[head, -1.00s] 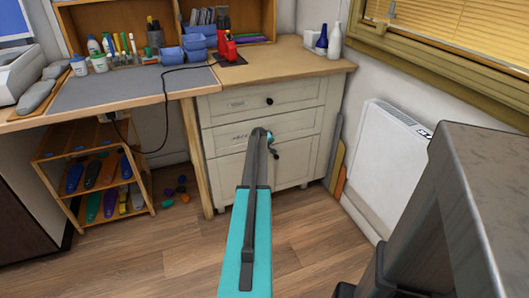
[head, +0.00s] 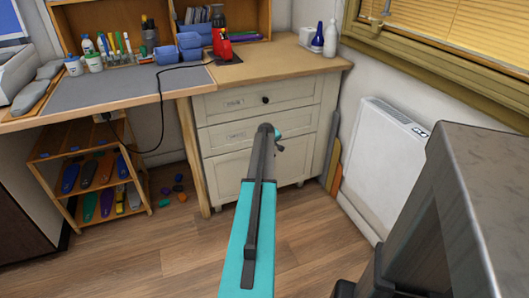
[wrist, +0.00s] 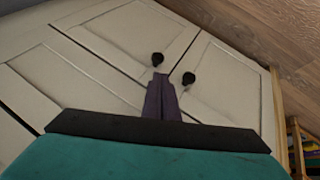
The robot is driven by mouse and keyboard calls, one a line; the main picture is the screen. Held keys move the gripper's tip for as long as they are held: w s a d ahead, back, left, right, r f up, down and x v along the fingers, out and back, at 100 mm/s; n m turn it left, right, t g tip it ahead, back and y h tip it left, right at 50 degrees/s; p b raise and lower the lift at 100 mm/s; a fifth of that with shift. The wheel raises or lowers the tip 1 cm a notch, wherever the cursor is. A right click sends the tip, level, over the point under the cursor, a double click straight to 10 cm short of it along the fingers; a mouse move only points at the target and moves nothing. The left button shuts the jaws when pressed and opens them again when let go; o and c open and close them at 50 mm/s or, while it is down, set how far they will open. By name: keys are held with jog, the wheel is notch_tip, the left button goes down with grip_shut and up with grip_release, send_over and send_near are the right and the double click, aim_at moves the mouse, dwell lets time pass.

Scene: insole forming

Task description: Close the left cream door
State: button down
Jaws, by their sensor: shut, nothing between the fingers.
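The cream cabinet (head: 235,128) stands under the right part of the worktop, with drawers above two doors. In the wrist view, which is turned, the left cream door (wrist: 235,100) is on the right and the other door (wrist: 130,40) is beside it. Each has a black knob. The two doors look flush, with a thin dark seam between them. My gripper (wrist: 163,84) is shut and empty, its tips in front of the doors by the left door's knob (wrist: 188,78). I cannot tell whether it touches. My arm hides much of the doors in the head view.
A wooden shelf (head: 75,158) with coloured insoles stands left of the cabinet. A white radiator (head: 385,150) is on the right wall. Several small coloured pieces (head: 178,188) lie on the floor by the shelf. The wooden floor (head: 165,250) in front is clear.

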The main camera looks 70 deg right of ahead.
jog(key=shift+s+a+r, duration=0.1)
jog(key=shift+s+r, duration=0.4)
jog(key=shift+r, duration=0.15)
jog(key=shift+s+a+r, duration=0.1)
jog(key=shift+s+r, duration=0.35)
jog(key=shift+r, duration=0.2)
jog(key=shift+w, duration=0.1)
